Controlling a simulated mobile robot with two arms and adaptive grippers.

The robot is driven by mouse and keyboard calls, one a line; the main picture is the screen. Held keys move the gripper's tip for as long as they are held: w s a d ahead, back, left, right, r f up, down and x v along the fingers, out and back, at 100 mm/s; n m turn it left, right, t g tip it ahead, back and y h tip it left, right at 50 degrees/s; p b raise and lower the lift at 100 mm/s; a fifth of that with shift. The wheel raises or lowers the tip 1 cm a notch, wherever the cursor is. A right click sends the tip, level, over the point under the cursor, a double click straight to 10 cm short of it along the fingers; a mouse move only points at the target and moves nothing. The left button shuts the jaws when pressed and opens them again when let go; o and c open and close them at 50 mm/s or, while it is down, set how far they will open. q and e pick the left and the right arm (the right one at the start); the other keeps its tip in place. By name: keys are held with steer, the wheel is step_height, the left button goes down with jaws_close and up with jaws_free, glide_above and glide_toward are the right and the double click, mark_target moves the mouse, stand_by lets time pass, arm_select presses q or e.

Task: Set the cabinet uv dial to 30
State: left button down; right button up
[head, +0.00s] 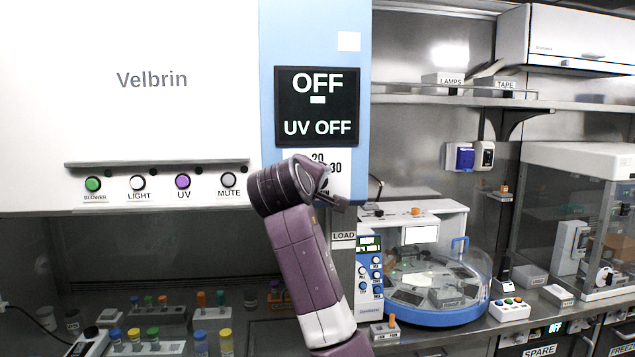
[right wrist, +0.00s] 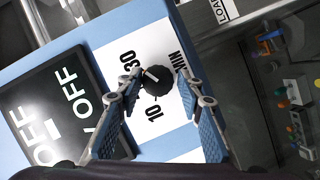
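The cabinet UV dial (right wrist: 159,79) is a round black knob on a white label plate (head: 340,187). In the right wrist view its white mark lies on the side towards the printed 30, but I cannot read its exact setting. The 10, 30 and MIN prints show there; the 20 shows in the head view. The display (head: 317,107) above reads OFF and UV OFF. My right gripper (right wrist: 158,68) is open, its fingers apart on either side of the knob; I cannot tell whether they touch it. In the head view my right wrist hides the knob. My left gripper is not in view.
A row of buttons, including the purple UV button (head: 182,181), is left of the dial on the cabinet front. A centrifuge-like machine (head: 425,285) stands on the bench at the right. Racks of coloured vials (head: 157,314) are inside the cabinet below.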

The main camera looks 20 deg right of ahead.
steer(key=shift+o, duration=0.9)
steer(key=shift+r, duration=0.1)
steer(key=v, duration=1.2)
